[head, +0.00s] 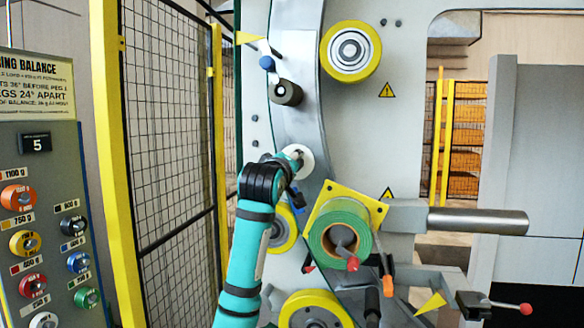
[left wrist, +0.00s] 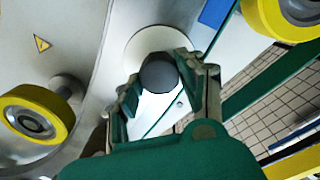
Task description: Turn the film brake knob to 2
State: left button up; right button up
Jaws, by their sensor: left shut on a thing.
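The film brake knob is a dark round knob (left wrist: 160,73) in front of a white disc (left wrist: 143,43) in the left wrist view. My left gripper (left wrist: 161,84) is shut on the knob, with a finger on either side of it. In the head view the white disc (head: 301,153) shows on the machine's grey front, and my left gripper (head: 290,170) reaches up to it and hides the knob. No number or pointer mark on the disc is readable, so the setting cannot be told. My right gripper is not in view.
Yellow-rimmed rollers (head: 352,49) and a green film roll (head: 338,238) surround the arm. A grey bar (head: 478,221) and a red-tipped lever (head: 500,306) stick out at right. A mesh fence (head: 165,130) and a peg board (head: 55,230) stand at left.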

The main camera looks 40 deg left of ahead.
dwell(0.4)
pick_arm(q)
jog(key=o, duration=1.2)
jog(key=v, duration=1.2)
